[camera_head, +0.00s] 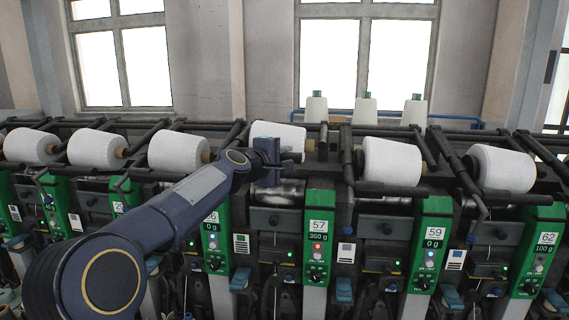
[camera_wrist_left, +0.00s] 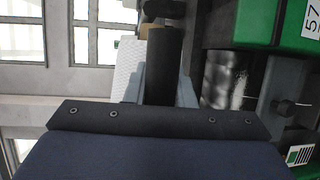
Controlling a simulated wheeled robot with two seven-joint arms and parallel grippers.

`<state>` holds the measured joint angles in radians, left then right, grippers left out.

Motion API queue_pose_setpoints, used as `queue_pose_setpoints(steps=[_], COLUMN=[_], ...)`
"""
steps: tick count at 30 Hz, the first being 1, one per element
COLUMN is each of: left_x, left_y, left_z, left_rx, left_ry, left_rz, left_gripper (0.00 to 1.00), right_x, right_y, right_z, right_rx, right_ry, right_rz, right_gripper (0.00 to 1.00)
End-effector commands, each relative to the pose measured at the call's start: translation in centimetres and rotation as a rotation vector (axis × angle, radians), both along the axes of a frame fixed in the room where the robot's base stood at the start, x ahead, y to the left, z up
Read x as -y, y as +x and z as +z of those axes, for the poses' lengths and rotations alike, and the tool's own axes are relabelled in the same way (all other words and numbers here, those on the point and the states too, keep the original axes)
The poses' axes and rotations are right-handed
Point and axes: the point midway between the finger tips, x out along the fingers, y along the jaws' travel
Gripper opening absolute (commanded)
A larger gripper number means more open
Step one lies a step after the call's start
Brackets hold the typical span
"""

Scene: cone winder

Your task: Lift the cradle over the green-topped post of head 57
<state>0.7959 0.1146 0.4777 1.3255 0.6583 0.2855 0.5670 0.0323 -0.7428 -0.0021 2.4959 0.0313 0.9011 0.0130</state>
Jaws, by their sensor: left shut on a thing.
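The cradle of head 57 shows in the left wrist view as a dark round bar (camera_wrist_left: 165,55) between two grey fingers. My left gripper (camera_head: 276,160) is shut on it, in front of a white yarn cone (camera_head: 279,131). The cone also shows in the wrist view, left of the bar. The post of head 57 (camera_head: 318,238) has a green top with a "57" label and a "360 g" display. It stands below and right of the gripper. Its green top also shows in the wrist view (camera_wrist_left: 290,28). The arm and gripper hide part of the cradle. My right gripper is not in view.
Neighbouring posts, including 59 (camera_head: 431,245) and 62 (camera_head: 540,250), stand along the machine. White cones (camera_head: 391,161) lie on both sides in their own cradles. A silver drum (camera_wrist_left: 222,80) is close right of the bar. Upright cones (camera_head: 365,110) stand behind.

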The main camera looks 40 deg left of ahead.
Motion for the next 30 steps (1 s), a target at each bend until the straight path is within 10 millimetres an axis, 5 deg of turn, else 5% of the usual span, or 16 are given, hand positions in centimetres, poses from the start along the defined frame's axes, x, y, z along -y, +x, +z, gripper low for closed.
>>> queue_pose_setpoints(steps=[9,10,15,25,30], left_x=[0.0,0.0,0.0,0.0,0.1], left_y=[0.0,0.0,0.0,-0.2,-2.2], left_z=[-0.2,-0.3,-0.3,-0.3,-0.4], left_rx=[-0.007,-0.007,-0.008,-0.007,-0.006], left_ry=[-0.003,-0.003,-0.004,-0.003,0.0], left_rz=[-0.001,-0.001,-0.001,0.0,0.002], left_gripper=[0.0,0.24,0.44,0.44,0.44], right_x=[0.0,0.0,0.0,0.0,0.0], right_y=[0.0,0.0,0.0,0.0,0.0], right_z=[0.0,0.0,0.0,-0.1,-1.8], right_rx=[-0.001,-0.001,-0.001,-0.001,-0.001], right_ry=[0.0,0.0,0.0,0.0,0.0], right_rz=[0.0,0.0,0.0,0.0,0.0], right_gripper=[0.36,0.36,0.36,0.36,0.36])
